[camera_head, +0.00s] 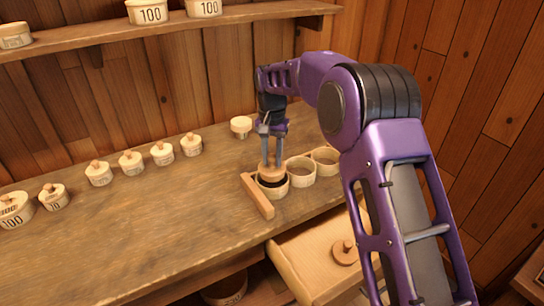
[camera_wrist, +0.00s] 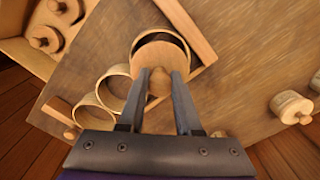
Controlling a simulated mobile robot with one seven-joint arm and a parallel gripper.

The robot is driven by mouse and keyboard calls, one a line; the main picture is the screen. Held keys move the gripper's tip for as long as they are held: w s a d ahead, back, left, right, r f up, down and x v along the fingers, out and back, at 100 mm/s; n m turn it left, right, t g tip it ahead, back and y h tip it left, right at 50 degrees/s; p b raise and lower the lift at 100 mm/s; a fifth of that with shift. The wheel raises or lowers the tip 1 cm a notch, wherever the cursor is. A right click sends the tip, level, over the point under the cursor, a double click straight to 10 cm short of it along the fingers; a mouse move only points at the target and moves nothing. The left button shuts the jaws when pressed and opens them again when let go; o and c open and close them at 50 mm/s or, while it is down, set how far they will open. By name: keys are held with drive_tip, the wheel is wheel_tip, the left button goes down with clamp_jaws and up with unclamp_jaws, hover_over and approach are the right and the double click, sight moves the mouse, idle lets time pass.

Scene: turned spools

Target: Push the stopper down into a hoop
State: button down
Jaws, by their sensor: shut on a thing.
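My gripper (camera_head: 272,164) is shut on the knob of a round wooden stopper (camera_head: 271,175). The stopper also shows between the fingers in the wrist view (camera_wrist: 157,62). It is at the mouth of the nearest pale hoop (camera_head: 274,192), which shows in the wrist view too (camera_wrist: 137,44). A dark crescent gap shows between the stopper's edge and the hoop's far wall in the wrist view, so the stopper looks off-centre. I cannot tell whether its lower edge is inside the hoop. Two more hoops, a middle one (camera_head: 301,177) and an end one (camera_head: 326,167), stand open in the same row.
A wooden strip (camera_head: 257,196) lies beside the nearest hoop. An open drawer (camera_head: 300,262) below the bench edge holds knobbed stoppers (camera_wrist: 45,38). Several lidded pots (camera_head: 131,164) line the bench's left and back. A shelf (camera_head: 110,35) runs above. The bench's front left is clear.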

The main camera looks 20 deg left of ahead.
sight(272, 167)
drive_tip(key=shift+f, duration=0.2)
drive_tip(key=shift+f+b, duration=0.4)
drive_tip(key=shift+f, duration=0.35)
drive_tip(key=shift+f, duration=0.3)
drive_tip(key=shift+f, duration=0.4)
drive_tip(key=shift+f, duration=0.4)
idle(0.5)
drive_tip(key=shift+c, duration=0.6)
unclamp_jaws()
drive_tip(key=shift+r, duration=0.25)
idle(0.4)
